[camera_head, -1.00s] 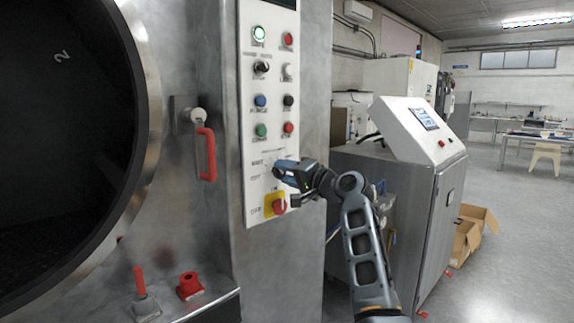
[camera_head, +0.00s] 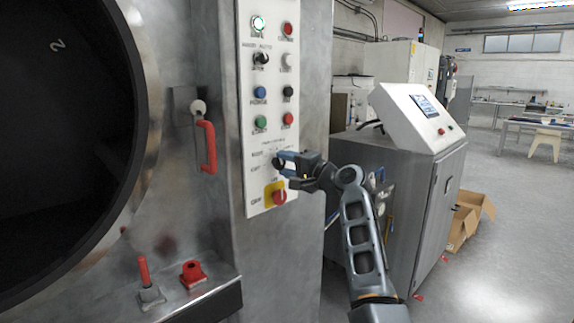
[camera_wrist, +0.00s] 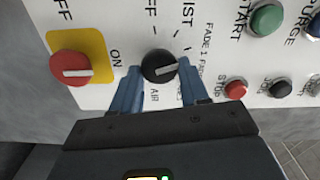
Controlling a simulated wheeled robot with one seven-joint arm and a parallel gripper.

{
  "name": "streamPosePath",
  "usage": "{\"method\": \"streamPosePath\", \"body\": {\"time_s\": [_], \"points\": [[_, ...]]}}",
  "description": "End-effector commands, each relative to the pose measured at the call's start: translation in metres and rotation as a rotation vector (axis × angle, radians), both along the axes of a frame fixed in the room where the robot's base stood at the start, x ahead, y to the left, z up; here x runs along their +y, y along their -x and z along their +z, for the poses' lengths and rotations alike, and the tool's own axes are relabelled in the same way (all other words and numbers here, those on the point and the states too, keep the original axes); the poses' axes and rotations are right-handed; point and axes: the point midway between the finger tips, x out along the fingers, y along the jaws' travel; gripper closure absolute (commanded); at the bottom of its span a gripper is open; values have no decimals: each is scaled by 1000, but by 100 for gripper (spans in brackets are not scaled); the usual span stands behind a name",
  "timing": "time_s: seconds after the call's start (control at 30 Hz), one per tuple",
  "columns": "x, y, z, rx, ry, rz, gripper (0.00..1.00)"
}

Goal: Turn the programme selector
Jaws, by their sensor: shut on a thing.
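The programme selector (camera_wrist: 158,67) is a small round black knob with a light pointer bar, on the white control panel (camera_head: 250,185). Printed labels surround it, and in the wrist view its bar lies nearly level, tilted up slightly to the right. My gripper (camera_wrist: 159,70) has its two blue fingers on either side of the knob, shut on it. In the head view my gripper (camera_head: 286,163) reaches the lower panel from the right and covers part of the knob.
A red rotary switch on a yellow plate (camera_head: 270,188) sits just below the selector. Several push buttons, including a green one (camera_head: 260,122), are above. A door with a red handle (camera_head: 208,147) is at left; a grey cabinet (camera_head: 410,190) stands at right.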

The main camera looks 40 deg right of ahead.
Motion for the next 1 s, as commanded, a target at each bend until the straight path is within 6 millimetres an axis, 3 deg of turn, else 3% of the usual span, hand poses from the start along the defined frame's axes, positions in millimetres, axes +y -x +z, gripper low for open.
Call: {"method": "streamPosePath", "body": {"time_s": [0.07, 0.1, 0.3, 0.67, 1.0], "points": [[-1, 0, -1, 2, 0, -1, 86], [-1, 0, -1, 2, 0, -1, 53], [0, 0, -1, 1, 1, -1, 34], [-1, 8, -1, 0, 2, -2, 33], [-3, 61, -3, 1, 1, -2, 33]]}}
